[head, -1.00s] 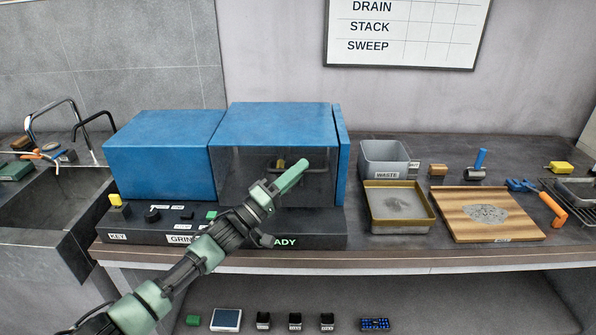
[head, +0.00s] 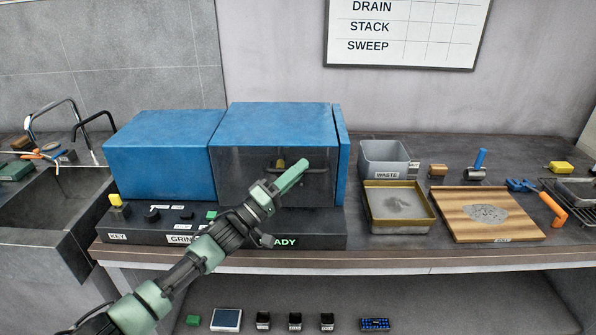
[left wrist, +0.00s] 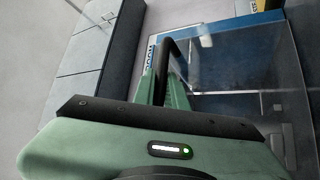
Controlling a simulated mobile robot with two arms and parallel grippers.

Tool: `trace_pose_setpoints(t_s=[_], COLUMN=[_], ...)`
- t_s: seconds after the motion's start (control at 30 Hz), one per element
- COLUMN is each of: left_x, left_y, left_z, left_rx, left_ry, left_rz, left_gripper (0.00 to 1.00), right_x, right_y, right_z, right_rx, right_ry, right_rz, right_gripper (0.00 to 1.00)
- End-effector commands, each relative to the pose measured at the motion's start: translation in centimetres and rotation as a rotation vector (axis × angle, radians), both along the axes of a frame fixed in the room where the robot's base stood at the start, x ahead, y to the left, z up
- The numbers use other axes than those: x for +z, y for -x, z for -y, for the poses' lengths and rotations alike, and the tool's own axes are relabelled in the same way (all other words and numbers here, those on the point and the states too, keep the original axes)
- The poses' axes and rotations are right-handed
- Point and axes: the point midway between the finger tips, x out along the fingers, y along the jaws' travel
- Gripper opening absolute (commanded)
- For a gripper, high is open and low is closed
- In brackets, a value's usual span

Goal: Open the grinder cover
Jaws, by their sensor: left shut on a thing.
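The grinder is a blue housing (head: 275,122) on a dark base with switches and a lit green READY sign. Its cover (head: 235,178) is a see-through dark panel over the front of the right-hand blue box and looks closed. The clear panel also shows in the left wrist view (left wrist: 240,60). My left gripper (head: 302,166) is in front of the cover, with its green fingers shut on the cover's dark bar handle (left wrist: 173,50). In the head view the fingers hide part of the handle. My right gripper is not in view.
Right of the grinder stand a grey waste bin (head: 384,172), a gold-rimmed tray (head: 374,228) and a wooden board (head: 465,229) with grey powder. A sink (head: 60,205) lies to the left. Several small items sit on the shelf below.

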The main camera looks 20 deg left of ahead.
Motion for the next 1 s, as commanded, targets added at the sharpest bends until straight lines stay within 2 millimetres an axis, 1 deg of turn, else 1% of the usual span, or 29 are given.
trace_pose_setpoints(t_s=[0.17,0.27,0.37,0.47,0.67,0.7,0.77,0.8,1.0], left_x=[-0.1,-0.2,-0.2,-0.3,-0.4,-0.5,-0.5,-0.5,-0.6], left_y=[0.1,0.4,0.9,1.6,3.5,3.9,4.4,4.8,6.4], left_z=[-0.5,-1.5,-3.3,-5.9,-12.3,-13.7,-15.6,-16.9,-22.5], left_rx=[0.001,0.002,0.004,0.005,0.005,0.007,0.006,0.007,0.006], left_ry=[-0.002,-0.005,-0.007,-0.009,-0.009,-0.010,-0.009,-0.009,-0.006], left_rz=[-0.002,-0.003,-0.003,-0.004,-0.004,-0.004,-0.004,-0.003,-0.002], left_gripper=[0.00,0.00,0.00,0.00,0.00,0.00,0.00,0.00,0.00], right_x=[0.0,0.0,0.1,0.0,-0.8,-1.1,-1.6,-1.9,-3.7], right_y=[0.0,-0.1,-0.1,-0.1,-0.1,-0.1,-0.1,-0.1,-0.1], right_z=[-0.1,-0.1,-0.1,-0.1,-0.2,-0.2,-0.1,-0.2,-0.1], right_rx=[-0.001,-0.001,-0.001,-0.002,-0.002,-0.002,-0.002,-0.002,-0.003], right_ry=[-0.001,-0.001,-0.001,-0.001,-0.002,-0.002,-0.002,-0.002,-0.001], right_rz=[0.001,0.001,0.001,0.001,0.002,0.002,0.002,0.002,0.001], right_gripper=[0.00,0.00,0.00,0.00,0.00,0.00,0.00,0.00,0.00])
